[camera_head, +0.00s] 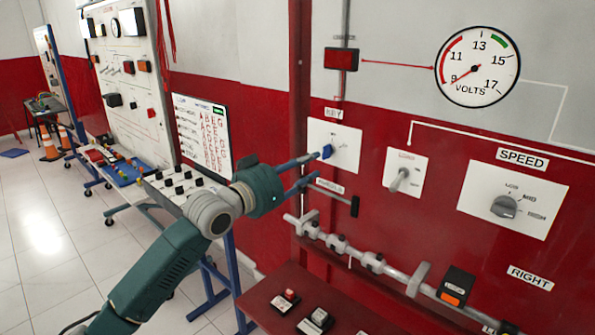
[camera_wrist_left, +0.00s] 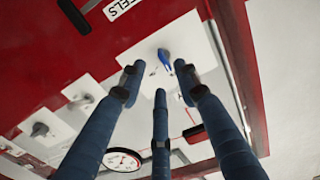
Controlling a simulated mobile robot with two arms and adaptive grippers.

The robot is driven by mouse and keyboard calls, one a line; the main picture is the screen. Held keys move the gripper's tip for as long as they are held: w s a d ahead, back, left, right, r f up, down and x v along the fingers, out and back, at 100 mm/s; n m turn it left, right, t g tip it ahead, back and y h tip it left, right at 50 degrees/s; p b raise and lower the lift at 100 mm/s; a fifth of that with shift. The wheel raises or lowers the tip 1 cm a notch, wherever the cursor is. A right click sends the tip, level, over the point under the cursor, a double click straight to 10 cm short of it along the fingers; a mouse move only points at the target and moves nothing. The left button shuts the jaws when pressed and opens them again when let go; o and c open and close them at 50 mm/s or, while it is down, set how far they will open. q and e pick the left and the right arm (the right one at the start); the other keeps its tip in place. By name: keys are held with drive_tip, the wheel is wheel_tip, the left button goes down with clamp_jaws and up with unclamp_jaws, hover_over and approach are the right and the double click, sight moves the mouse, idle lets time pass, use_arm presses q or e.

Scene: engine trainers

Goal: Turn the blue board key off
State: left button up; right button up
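The blue key (camera_head: 327,151) sits on a white plate (camera_head: 346,138) on the red and grey board, under a small "KEY" label. In the left wrist view the blue key (camera_wrist_left: 165,60) is ahead of the fingertips, between the two upper ones. My left gripper (camera_head: 315,166) reaches in from the left with its fingers spread and its tips close to the key. In the left wrist view the gripper (camera_wrist_left: 160,78) is open, with nothing held between its three fingers. I cannot tell whether a fingertip touches the key. My right gripper is not in view.
Right of the key are a grey toggle switch (camera_head: 402,178) and the speed knob (camera_head: 504,206). A volts gauge (camera_head: 477,66) is above. A grey pipe (camera_head: 375,263) and a red ledge (camera_head: 330,300) with small switches lie below. Another trainer panel (camera_head: 203,135) stands behind my arm.

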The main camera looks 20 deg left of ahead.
use_arm(q)
drive_tip(key=v, duration=0.3)
drive_tip(key=shift+s, duration=0.4)
